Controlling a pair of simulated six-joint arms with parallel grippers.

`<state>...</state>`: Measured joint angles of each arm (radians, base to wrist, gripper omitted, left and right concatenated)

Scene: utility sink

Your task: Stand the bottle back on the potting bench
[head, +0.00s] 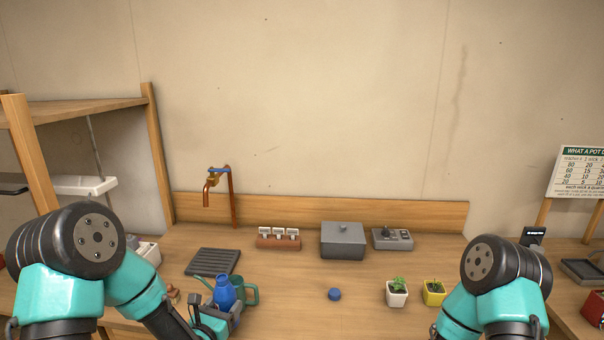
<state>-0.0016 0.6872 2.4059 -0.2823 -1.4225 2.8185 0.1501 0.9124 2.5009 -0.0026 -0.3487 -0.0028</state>
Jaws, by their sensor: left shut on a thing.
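A blue bottle (224,292) is at the front left of the wooden potting bench (290,270), neck up and roughly upright. My left gripper (222,319) is shut on the bottle's lower part, which the jaws partly hide. I cannot tell whether the bottle's base touches the bench. A green watering can (250,291) stands right behind the bottle, partly covered by it. My right arm shows at the lower right, but its gripper is out of view.
A round blue cap (334,294) lies mid-bench. Two potted plants (397,292) (434,291) stand to its right. A slatted dark tray (213,262), a grey lidded box (342,240), a grey control box (392,239) and a copper tap (212,190) are farther back. Bench around the cap is clear.

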